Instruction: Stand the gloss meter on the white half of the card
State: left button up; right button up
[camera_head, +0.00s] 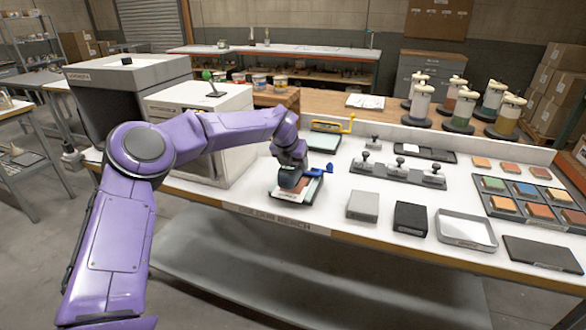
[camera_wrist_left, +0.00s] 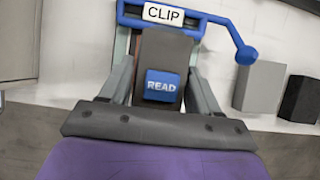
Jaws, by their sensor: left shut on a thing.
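My left gripper (camera_head: 291,174) reaches down over a card on a dark clip board (camera_head: 317,190) near the table's front. It is shut on the gloss meter (camera_head: 289,181), a dark grey block. In the left wrist view the gloss meter (camera_wrist_left: 163,57) sits between the fingers, with a blue READ button facing the camera. A blue clip (camera_head: 318,169) with a side lever runs along the board; its CLIP label shows in the wrist view (camera_wrist_left: 163,13). The card shows a pale strip and a reddish part; the arm and meter cover the rest. I cannot tell whether the meter touches the card.
A grey block (camera_head: 362,206) and a black block (camera_head: 410,218) stand right of the board. Behind them is a grey rack with several knobbed pieces (camera_head: 398,172). A white cabinet (camera_head: 200,125) stands left. A shallow tray (camera_head: 466,230) and colour samples (camera_head: 525,190) lie right.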

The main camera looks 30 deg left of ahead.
aim_at(285, 170)
pick_arm(q)
jog(key=f, duration=0.2)
jog(key=shift+a+f, duration=0.2)
jog(key=shift+f, duration=0.45)
jog(key=shift+d+f, duration=0.1)
jog(key=o, duration=1.4)
jog(key=shift+s+r, duration=0.2)
jog(key=shift+r, duration=0.25)
jog(key=b+v, duration=0.2)
jog(key=v, duration=0.9)
jog(key=shift+s+r, duration=0.1)
jog(key=shift+r, duration=0.05)
